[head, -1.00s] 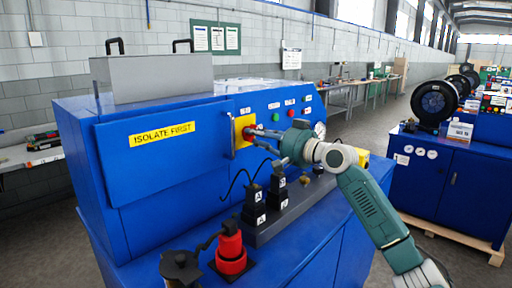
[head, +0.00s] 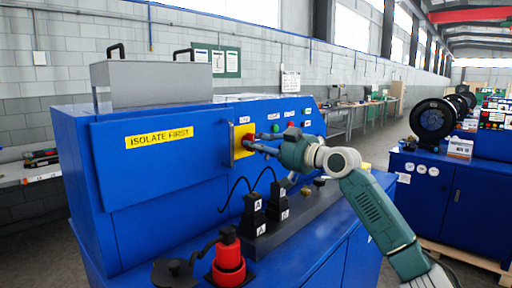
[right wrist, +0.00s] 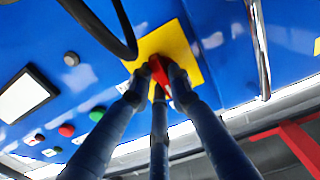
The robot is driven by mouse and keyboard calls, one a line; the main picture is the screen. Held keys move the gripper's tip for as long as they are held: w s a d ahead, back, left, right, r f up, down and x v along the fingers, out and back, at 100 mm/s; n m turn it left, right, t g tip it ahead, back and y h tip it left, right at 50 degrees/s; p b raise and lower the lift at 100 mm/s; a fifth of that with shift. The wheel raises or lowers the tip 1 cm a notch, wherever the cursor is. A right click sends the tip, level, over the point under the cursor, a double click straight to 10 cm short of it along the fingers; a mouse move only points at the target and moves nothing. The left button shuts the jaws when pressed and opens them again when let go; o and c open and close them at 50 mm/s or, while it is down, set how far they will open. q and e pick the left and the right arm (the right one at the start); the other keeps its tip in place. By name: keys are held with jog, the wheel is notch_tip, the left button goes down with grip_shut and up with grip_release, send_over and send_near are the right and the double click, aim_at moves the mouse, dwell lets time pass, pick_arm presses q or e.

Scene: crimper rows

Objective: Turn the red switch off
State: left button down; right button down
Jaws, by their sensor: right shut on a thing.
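The red switch (right wrist: 158,70) is a red handle on a yellow plate (right wrist: 183,42) on the blue machine's front panel. In the right wrist view the handle sits between the fingertips of my right gripper (right wrist: 163,80), which is shut on it. In the head view the yellow plate (head: 240,131) shows beside the door handle, with my right gripper (head: 256,142) reaching it from the right. The fingers hide most of the switch there. My left gripper is not in view.
A blue door with an "ISOLATE FIRST" label (head: 159,138) is left of the switch. Green and red buttons (head: 276,128) are to its right. Black blocks marked A (head: 254,222) and a red cylinder (head: 228,262) stand on the ledge below. A black cable (right wrist: 100,28) hangs near my wrist.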

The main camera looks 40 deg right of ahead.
jog(key=shift+f, duration=0.15)
dwell(0.3)
jog(key=c, duration=1.6)
grip_release()
jog(key=s, duration=0.8)
jog(key=s+d, duration=0.1)
jog(key=s, duration=0.3)
